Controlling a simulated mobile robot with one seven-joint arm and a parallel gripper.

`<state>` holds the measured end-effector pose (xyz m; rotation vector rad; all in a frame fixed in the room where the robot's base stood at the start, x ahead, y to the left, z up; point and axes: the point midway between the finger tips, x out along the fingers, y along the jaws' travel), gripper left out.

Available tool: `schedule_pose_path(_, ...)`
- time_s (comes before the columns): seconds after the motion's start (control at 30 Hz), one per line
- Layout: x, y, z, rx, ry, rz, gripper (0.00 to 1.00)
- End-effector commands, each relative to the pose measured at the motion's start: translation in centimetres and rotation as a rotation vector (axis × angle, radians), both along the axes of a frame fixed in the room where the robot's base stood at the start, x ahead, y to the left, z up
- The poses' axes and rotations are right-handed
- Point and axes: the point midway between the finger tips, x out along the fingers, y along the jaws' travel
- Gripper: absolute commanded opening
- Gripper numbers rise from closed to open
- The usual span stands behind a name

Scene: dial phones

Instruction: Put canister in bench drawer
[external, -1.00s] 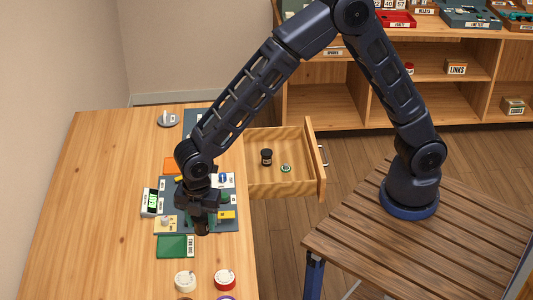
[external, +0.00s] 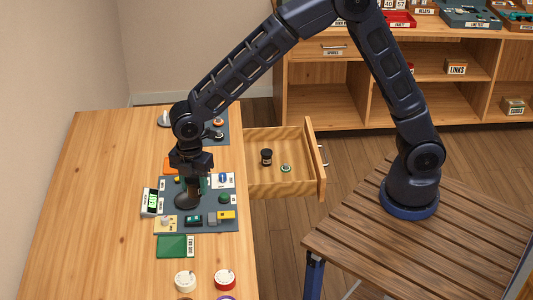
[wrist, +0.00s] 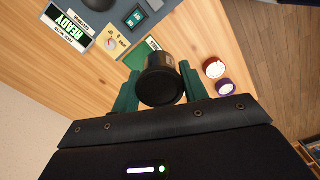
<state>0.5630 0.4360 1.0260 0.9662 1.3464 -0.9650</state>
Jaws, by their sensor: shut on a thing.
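My gripper (external: 193,183) is over the bench, above the grey mat, with its teal fingers on both sides of a dark round canister (external: 186,200). In the wrist view, the fingers of my gripper (wrist: 160,88) are shut on this black cylinder (wrist: 161,84), whose dark round end faces the camera. The bench drawer (external: 251,186) is pulled open at the bench's right side. A small black jar with a pale label (external: 266,157) and a small green-and-white round item (external: 286,168) are inside it.
The grey mat (external: 230,180) carries several small parts, with a READY display (external: 150,202) at its left. The bench's left side is bare.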

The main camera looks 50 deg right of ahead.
Motion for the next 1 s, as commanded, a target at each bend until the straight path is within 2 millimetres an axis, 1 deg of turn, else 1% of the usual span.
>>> schedule_pose_path(0.03, 1.8, -1.6, -0.4, 0.000, 0.001, -0.044, 0.22)
schedule_pose_path(0.17, 5.5, -5.3, -1.4, -0.001, 0.002, -0.144, 0.22)
schedule_pose_path(0.2, 6.5, -6.5, -1.6, -0.001, 0.002, -0.174, 0.22)
schedule_pose_path(0.37, 10.6, -11.6, -2.7, 0.001, 0.001, -0.298, 0.22)
schedule_pose_path(0.5, 13.6, -16.4, -3.7, 0.000, 0.003, -0.407, 0.22)
schedule_pose_path(0.67, 16.6, -22.1, -4.8, 0.000, 0.003, -0.530, 0.22)
schedule_pose_path(0.7, 17.2, -23.5, -5.1, 0.000, 0.003, -0.561, 0.22)
schedule_pose_path(0.77, 18.1, -25.7, -5.5, 0.001, 0.003, -0.606, 0.22)
schedule_pose_path(0.8, 18.7, -27.3, -5.7, 0.002, 0.002, -0.637, 0.22)
schedule_pose_path(0.87, 19.4, -29.5, -6.1, 0.001, 0.003, -0.684, 0.22)
schedule_pose_path(1.0, 20.8, -35.0, -7.1, 0.001, 0.002, -0.792, 0.22)
